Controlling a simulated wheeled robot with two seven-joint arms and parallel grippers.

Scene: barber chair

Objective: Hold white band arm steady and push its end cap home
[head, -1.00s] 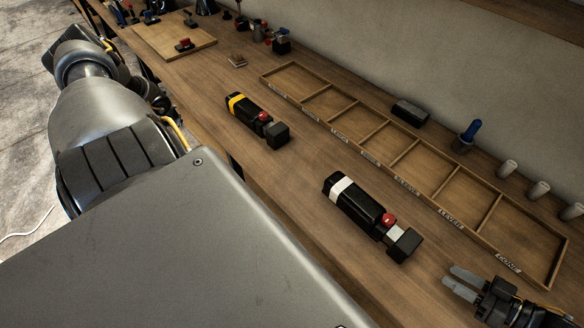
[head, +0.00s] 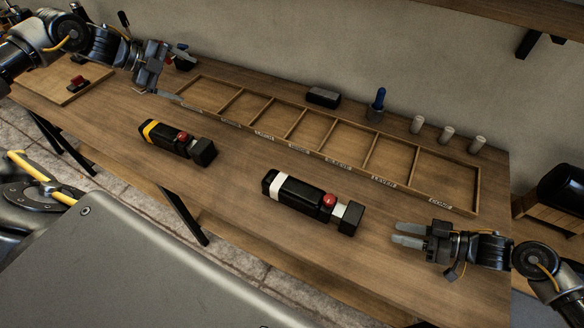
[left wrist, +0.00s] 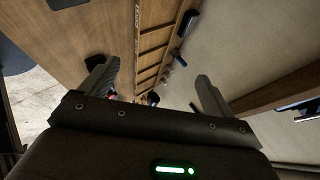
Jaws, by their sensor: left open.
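The white band arm (head: 291,191) is a black block with a white band and a red knob, lying on the bench in the middle of the head view. Its black end cap (head: 350,219) is at the right end, with a pale section showing between cap and body. My right gripper (head: 395,233) is just right of the cap, apart from it, fingers spread and empty, pointing left. My left gripper (head: 175,72) is far from this arm, at the upper left above the bench's back; it is open and empty, also in the left wrist view (left wrist: 152,85).
A similar yellow band arm (head: 170,137) lies to the left. A labelled wooden tray (head: 330,160) with several compartments runs along the back. Behind it stand a black block (head: 323,96), a blue-handled tool (head: 378,104) and pale cylinders (head: 447,132). The bench front is mostly clear.

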